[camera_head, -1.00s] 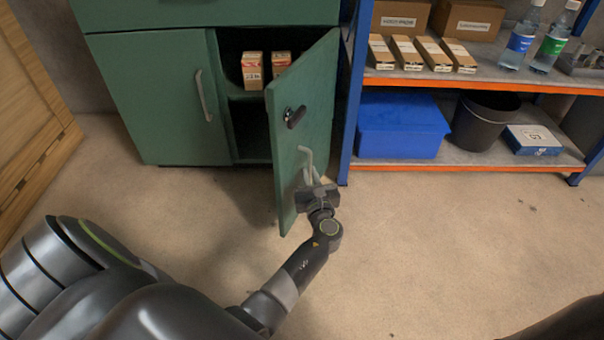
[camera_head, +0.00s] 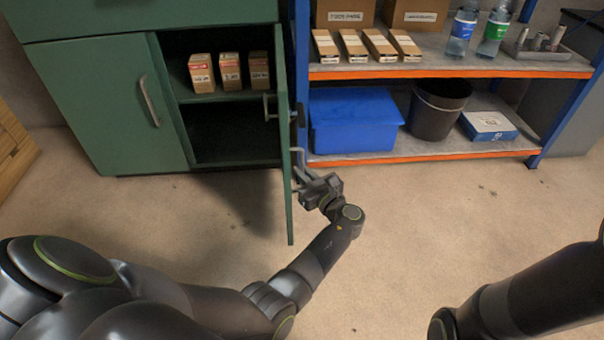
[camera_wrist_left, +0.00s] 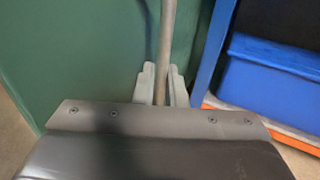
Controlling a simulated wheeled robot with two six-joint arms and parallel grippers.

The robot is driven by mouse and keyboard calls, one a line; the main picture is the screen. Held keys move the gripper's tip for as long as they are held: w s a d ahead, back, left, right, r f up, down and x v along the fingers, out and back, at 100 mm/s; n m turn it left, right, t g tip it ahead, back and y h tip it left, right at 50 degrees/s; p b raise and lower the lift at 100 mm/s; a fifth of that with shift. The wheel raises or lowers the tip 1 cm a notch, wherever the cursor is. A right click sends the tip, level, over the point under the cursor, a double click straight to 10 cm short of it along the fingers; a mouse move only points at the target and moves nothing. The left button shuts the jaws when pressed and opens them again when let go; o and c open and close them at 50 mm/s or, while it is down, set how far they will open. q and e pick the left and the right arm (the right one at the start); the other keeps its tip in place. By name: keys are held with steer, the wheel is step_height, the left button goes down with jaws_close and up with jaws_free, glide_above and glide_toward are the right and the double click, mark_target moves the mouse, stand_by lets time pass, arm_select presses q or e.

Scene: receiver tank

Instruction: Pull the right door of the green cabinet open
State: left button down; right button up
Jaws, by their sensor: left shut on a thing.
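The green cabinet (camera_head: 110,105) stands at the back left. Its right door (camera_head: 285,150) is swung out wide and shows nearly edge-on in the head view. My left gripper (camera_head: 303,184) is at the outer face of this door, shut on the door's handle (camera_head: 300,158). In the left wrist view the handle (camera_wrist_left: 166,50) runs as a bar between the two fingertips (camera_wrist_left: 162,85), with the green door face behind it. The left door (camera_head: 98,108) of the cabinet is closed. My right gripper is out of view; only part of my right arm shows at the lower right.
Small boxes (camera_head: 230,72) stand on the shelf inside the cabinet. A blue-and-orange rack (camera_head: 440,72) stands close to the right, holding a blue bin (camera_head: 352,122), a black bucket (camera_head: 437,108), boxes and bottles. The floor (camera_head: 420,220) in front is clear.

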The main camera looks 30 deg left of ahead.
arm_select(q)
steer(key=shift+w+a+r, duration=0.2)
steer(key=shift+r, duration=0.1)
steer(key=c, duration=1.5)
jaws_free()
steer(key=shift+a+f, duration=0.1)
steer(key=shift+f, duration=0.05)
steer(key=shift+s, duration=0.1)
steer(key=shift+f, duration=0.1)
